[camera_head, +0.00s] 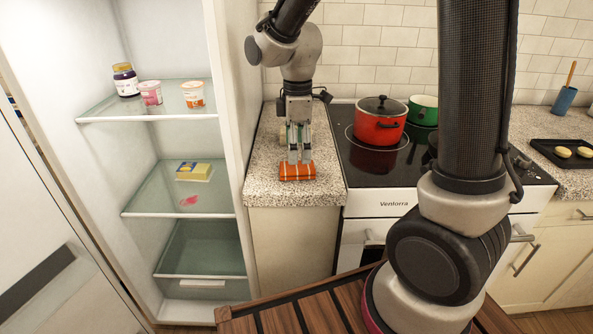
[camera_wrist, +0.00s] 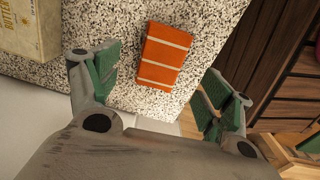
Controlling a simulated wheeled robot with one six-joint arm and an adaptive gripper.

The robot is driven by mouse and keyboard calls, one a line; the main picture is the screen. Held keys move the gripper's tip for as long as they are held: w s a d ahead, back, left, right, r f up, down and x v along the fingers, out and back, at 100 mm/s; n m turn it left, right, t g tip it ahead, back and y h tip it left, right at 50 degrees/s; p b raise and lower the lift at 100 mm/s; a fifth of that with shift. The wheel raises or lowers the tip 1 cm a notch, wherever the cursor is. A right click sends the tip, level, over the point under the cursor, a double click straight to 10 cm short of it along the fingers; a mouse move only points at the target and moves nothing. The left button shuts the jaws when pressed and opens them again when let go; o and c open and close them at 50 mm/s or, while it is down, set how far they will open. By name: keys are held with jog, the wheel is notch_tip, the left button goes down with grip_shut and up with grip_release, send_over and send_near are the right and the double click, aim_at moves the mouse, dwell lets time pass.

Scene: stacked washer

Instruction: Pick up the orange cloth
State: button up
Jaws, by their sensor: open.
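The orange cloth (camera_head: 297,171) is a folded block with pale stripes. It lies near the front edge of the speckled counter (camera_head: 262,180), left of the stove. In the wrist view the orange cloth (camera_wrist: 164,57) lies flat, ahead of and between the two fingers. My gripper (camera_head: 299,158) points down over the counter, just behind or above the cloth in the head view. In the wrist view my gripper (camera_wrist: 165,90) is open with its green-padded fingers wide apart and nothing between the pads. Whether a fingertip touches the cloth cannot be told.
A red lidded pot (camera_head: 378,127) and a green pot (camera_head: 423,110) stand on the stove right of the cloth. An open fridge (camera_head: 230,120) stands at left. A pale box with lettering (camera_wrist: 28,28) sits at the wrist view's upper left. A wooden slatted surface (camera_head: 315,310) is in front.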

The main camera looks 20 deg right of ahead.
notch_tip(320, 180, down, 5)
jog(key=shift+a+r, duration=0.1)
jog(key=shift+r, duration=0.05)
jog(key=c, duration=1)
notch_tip(320, 180, up, 10)
jog(key=shift+r, duration=0.1)
jog(key=shift+o, duration=0.5)
jog(key=shift+c, duration=0.5)
